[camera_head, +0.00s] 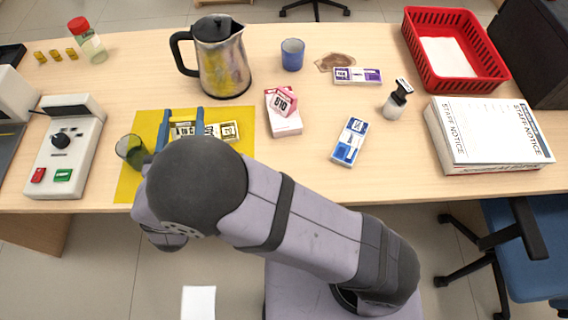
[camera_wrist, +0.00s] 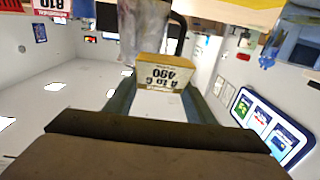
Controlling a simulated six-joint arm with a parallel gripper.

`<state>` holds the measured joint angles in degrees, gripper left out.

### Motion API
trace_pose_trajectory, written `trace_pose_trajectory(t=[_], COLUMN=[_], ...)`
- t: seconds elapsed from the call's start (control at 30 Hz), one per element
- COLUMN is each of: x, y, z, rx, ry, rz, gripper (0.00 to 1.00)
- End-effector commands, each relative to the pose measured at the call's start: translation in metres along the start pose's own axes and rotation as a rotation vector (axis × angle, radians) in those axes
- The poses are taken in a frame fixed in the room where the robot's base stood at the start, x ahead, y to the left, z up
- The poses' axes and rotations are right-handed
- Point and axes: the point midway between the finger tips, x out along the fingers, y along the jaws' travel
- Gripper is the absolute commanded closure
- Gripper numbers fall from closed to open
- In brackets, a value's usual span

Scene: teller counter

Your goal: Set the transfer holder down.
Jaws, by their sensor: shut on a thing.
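My gripper (camera_head: 182,122) is low over the yellow mat (camera_head: 126,184), its two blue fingers spread around a transfer holder (camera_head: 183,130) with a white printed label. In the wrist view the holder (camera_wrist: 165,76) is held between the fingertips; it has a yellow edge and upside-down lettering "A to G 490". A yellow-edged labelled piece (camera_head: 229,131) shows right of the right finger; I cannot tell whether it belongs to the same holder. My arm hides the mat's near part, and whether the holder touches the mat is not clear.
A green glass (camera_head: 132,151) stands close left of my gripper. A metal jug (camera_head: 222,70) is behind. A pink holder (camera_head: 284,113), blue holder (camera_head: 350,141) and purple holder (camera_head: 358,76) lie to the right. A card terminal (camera_head: 68,147) is at left, a red basket (camera_head: 487,82) far right.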

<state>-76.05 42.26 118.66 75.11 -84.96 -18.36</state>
Motion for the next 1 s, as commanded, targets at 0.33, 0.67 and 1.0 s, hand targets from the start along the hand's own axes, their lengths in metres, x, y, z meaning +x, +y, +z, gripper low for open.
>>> trace_pose_trajectory(t=[0.33,0.67,1.0], x=[0.013,-0.041,-0.055], y=[0.148,0.239,0.254], z=[0.012,0.012,0.007], rx=[-0.005,-0.002,-0.002], ry=[-0.001,0.001,0.000], rz=[0.413,0.741,0.819], gripper=[0.73,0.73,0.73])
